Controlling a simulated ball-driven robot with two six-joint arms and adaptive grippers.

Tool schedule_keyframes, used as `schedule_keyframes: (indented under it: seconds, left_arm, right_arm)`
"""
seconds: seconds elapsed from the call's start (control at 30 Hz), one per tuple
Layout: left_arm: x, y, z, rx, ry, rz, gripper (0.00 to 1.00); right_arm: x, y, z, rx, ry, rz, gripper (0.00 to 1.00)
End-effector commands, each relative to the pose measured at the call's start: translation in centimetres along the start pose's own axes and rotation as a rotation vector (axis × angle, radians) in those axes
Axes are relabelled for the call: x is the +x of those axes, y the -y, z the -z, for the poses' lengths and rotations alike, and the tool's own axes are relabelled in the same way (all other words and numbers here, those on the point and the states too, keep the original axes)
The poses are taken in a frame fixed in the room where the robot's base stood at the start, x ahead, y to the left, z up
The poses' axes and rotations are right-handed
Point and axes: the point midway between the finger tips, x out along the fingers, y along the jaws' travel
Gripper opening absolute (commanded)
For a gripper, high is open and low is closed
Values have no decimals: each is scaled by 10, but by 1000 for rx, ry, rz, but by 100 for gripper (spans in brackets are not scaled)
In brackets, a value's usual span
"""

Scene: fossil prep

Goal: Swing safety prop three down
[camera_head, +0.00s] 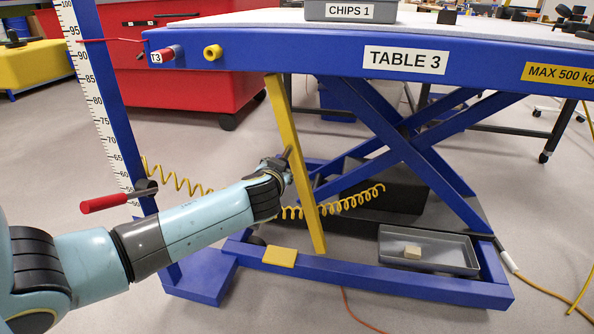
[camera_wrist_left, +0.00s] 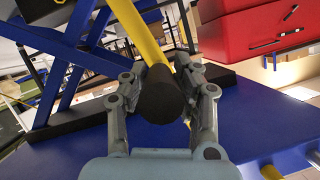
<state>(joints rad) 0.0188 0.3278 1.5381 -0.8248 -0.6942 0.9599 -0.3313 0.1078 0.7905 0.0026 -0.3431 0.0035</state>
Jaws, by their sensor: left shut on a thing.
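The safety prop is a yellow bar (camera_head: 302,190) under the left end of the blue lift table marked TABLE 3 (camera_head: 470,70). It stands steep, its lower end slightly to the right, by the blue base rail (camera_head: 380,284). I cannot tell whether it touches the rail. A yellow block (camera_head: 280,256) sits on the rail left of that end. My left gripper (camera_head: 286,168) is at the bar's middle. In the left wrist view its fingers (camera_wrist_left: 162,100) are shut around a dark round grip (camera_wrist_left: 160,93) in front of the yellow bar (camera_wrist_left: 140,32). My right gripper is out of view.
A blue post with a height scale (camera_head: 97,90) and a red-handled lever (camera_head: 105,202) stands left. A coiled yellow hose (camera_head: 345,202) passes behind the bar. A grey tray (camera_head: 428,262) holding a small block lies right. A red cabinet (camera_head: 180,70) stands behind.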

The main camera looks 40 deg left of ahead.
Motion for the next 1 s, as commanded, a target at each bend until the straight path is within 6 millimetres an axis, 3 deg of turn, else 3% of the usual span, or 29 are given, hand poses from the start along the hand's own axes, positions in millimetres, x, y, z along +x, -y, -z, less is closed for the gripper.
schedule_keyframes:
  seconds: [0.4,1.0]
  left_arm:
    - [8,40,-20,206,3,87,0]
    - [9,49,-22,247,2,107,0]
  right_arm:
    - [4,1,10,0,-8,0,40]
    - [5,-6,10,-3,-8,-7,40]
